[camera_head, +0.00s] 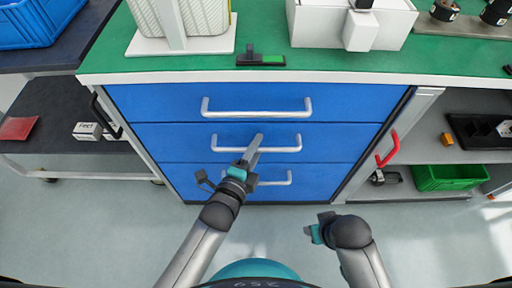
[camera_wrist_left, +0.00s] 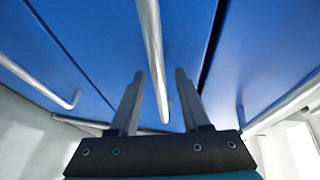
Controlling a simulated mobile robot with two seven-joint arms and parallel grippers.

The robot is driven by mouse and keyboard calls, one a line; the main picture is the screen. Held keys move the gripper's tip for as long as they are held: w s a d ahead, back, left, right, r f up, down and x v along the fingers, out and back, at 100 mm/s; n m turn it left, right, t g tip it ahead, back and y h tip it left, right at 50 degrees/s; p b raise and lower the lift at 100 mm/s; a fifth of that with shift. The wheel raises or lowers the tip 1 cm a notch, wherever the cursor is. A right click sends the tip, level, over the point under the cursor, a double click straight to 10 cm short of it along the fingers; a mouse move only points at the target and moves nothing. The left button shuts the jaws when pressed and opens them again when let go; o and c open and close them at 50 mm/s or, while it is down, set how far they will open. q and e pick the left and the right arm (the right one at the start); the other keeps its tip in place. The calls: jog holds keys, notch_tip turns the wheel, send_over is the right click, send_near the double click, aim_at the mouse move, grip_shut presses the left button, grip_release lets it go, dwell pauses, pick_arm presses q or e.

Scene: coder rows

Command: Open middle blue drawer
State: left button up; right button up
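The middle blue drawer (camera_head: 340,138) is flush with the cabinet front and looks shut. Its silver bar handle (camera_head: 285,150) runs across the drawer face. My left gripper (camera_head: 256,143) reaches up to the middle of this handle and hides part of it. In the left wrist view the two fingers of my left gripper (camera_wrist_left: 160,78) are apart, and the handle bar (camera_wrist_left: 153,45) runs between them with a gap on each side. My right gripper (camera_head: 316,232) hangs low in front of the cabinet, away from the handles; its fingers are unclear.
The top drawer (camera_head: 150,103) and bottom drawer (camera_head: 325,180) have similar silver handles. A red handle (camera_head: 388,149) stands right of the drawers. The green worktop (camera_head: 200,64) holds boxes. The floor before the cabinet is clear.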

pick_arm(q)
grip_shut()
dwell(1.2)
